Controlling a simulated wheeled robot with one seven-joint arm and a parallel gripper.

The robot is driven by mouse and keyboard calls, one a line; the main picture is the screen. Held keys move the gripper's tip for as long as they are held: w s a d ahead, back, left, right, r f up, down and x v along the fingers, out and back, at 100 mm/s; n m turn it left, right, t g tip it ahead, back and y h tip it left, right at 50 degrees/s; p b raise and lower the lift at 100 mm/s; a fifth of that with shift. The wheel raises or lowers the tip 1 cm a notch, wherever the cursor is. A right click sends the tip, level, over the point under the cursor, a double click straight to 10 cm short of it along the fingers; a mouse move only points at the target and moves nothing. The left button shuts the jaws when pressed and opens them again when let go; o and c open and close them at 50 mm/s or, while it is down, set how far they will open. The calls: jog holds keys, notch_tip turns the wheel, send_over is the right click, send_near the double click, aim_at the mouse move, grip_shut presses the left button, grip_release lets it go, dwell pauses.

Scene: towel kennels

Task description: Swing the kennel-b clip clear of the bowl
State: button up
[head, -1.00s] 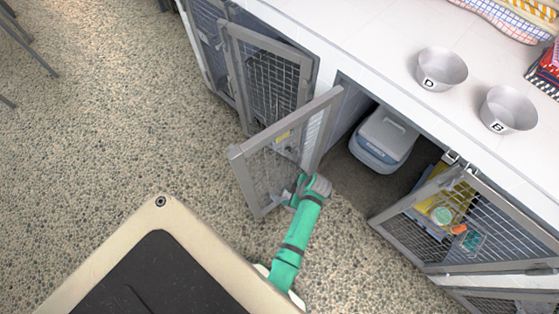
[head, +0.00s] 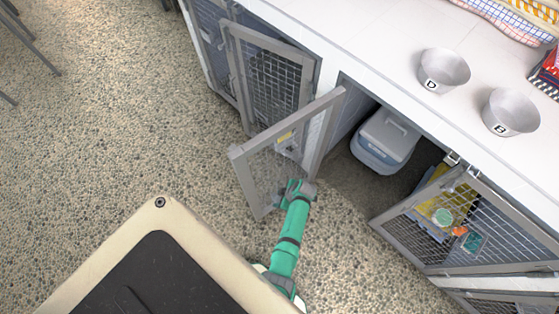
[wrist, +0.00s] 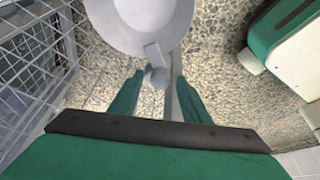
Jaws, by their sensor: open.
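My gripper (head: 297,188) is at the lower part of an open mesh kennel door (head: 240,168). In the wrist view its two green fingers (wrist: 158,88) are apart, one on each side of a small grey clip (wrist: 153,55) with a rounded knob. The clip's upper end lies over the rim of a round pale grey bowl (wrist: 138,20). A grey bar runs down behind the knob between the fingers. I cannot tell whether the fingers touch the clip. In the head view my gripper mostly hides the clip and bowl.
A grey-blue carrier (head: 385,141) stands inside the open kennel. Bowls marked D (head: 444,71) and B (head: 511,111) sit on the white counter (head: 390,70). Another mesh door (head: 405,228) stands open at right.

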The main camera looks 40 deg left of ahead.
jog(key=c, duration=1)
jog(key=shift+c, duration=0.2)
